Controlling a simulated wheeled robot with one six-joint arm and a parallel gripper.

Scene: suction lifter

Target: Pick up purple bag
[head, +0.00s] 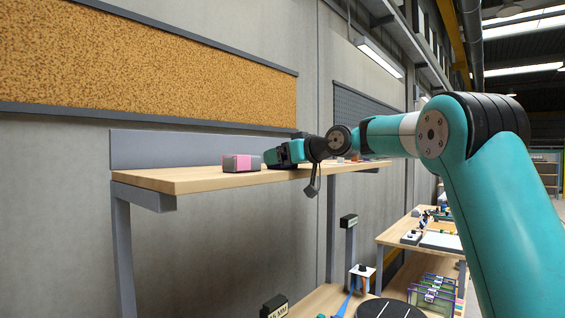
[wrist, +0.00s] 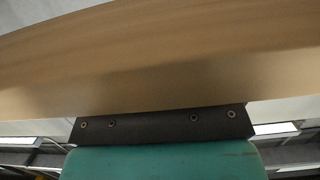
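No clearly purple bag can be made out in either view. A small pink and grey block-shaped item (head: 241,162) sits on the wooden shelf top (head: 190,180) in the head view. In the wrist view, a blurred wooden surface fills the middle, above a black plate and teal part of mine; no fingertips or bag show there.
Small items (head: 345,159) lie farther along the shelf, partly behind my arm. A corkboard (head: 200,65) hangs on the wall above. Lower right, a workbench (head: 400,232) holds several items. The left end of the shelf top is clear.

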